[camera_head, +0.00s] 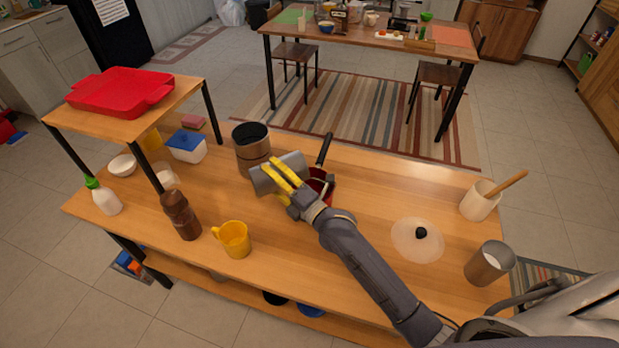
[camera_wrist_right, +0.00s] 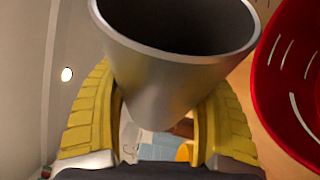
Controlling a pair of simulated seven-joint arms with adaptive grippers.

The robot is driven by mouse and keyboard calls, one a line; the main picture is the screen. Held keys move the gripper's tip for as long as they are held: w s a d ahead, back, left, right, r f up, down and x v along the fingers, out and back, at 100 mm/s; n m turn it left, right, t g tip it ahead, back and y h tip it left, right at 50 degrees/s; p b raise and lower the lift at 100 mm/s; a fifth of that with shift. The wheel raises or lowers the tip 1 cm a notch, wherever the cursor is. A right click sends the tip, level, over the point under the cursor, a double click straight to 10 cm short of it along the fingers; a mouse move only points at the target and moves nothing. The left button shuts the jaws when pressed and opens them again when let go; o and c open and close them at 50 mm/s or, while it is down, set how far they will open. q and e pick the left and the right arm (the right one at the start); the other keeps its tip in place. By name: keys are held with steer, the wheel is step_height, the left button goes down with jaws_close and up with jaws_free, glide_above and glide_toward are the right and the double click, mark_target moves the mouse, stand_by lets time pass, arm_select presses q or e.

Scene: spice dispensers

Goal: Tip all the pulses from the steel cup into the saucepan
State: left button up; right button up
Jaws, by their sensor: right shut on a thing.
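The steel cup (camera_head: 264,182) is in my right gripper (camera_head: 283,176), clasped between the yellow fingers. It is held above the table in a tilted, almost sideways pose beside the red saucepan (camera_head: 319,187). In the right wrist view the cup (camera_wrist_right: 165,80) fills the space between the fingers, its dark mouth at the top. The saucepan (camera_wrist_right: 290,90) curves along the right side there, apart from the cup. The gripper and cup partly hide the saucepan in the head view; its black handle points away. No pulses can be made out. My left gripper is not in view.
A dark-topped canister (camera_head: 251,150) stands just behind the held cup. A brown grinder (camera_head: 180,216) and yellow mug (camera_head: 233,239) stand to the left. A lid (camera_head: 417,239), a second metal cup (camera_head: 490,263) and a white crock (camera_head: 479,202) are right. The table's front middle is clear.

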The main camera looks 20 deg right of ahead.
mark_target(286, 159)
steer(key=shift+w+d+r+m+t+b, duration=0.1)
steer(key=shift+d+r+m+t+b, duration=0.1)
steer(key=shift+d+r+m+t, duration=0.4)
steer(key=shift+s+a+r+m+t+b, duration=0.15)
steer(key=shift+r+m+b, duration=0.2)
steer(key=shift+m, duration=0.6)
steer(key=shift+w+d+r+m+t+b, duration=0.15)
steer(key=shift+d+r+m+t, duration=0.25)
steer(key=shift+r+m, duration=0.25)
stand_by(0.5)
steer(key=shift+w+d+r+m+t+h+b, duration=0.1)
steer(key=shift+d+r+m+t+h, duration=0.25)
steer(key=shift+m, duration=0.4)
steer(key=shift+d+r+m+t+h+b, duration=0.15)
steer(key=shift+d+r+m+h, duration=0.2)
steer(key=shift+m, duration=0.45)
steer(key=shift+w+d+r+m+t+h+b, duration=0.2)
steer(key=shift+d+m, duration=0.25)
steer(key=shift+m, duration=0.3)
stand_by(0.5)
